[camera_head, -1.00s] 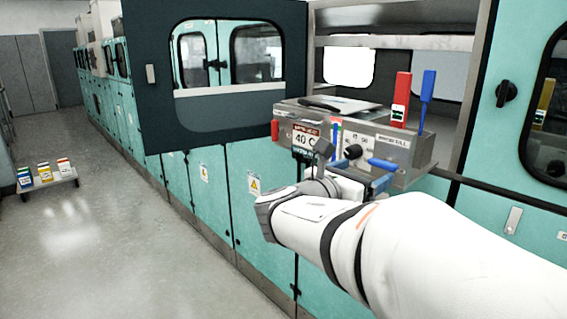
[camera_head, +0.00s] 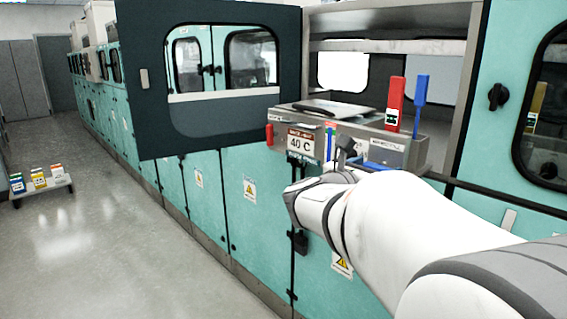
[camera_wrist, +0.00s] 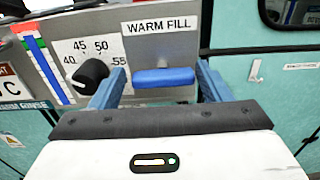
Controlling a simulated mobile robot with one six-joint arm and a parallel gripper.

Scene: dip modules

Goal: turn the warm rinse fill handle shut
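The warm fill handle (camera_wrist: 163,78) is a blue bar lying horizontally on the grey panel, under a label reading WARM FILL (camera_wrist: 160,26) in the wrist view. My gripper (camera_wrist: 160,87) is open, with one blue finger to the left of the handle and the other to its right. A gap shows between the handle and each finger; I cannot tell how deep the fingers reach. In the head view my arm (camera_head: 400,215) covers most of the gripper and the lower panel.
A black dial (camera_wrist: 88,75) with temperature marks sits close beside the left finger. A red upright tag (camera_head: 396,103) and a blue one (camera_head: 421,104) stand on the grey box (camera_head: 345,122). An open dark door (camera_head: 145,110) hangs left.

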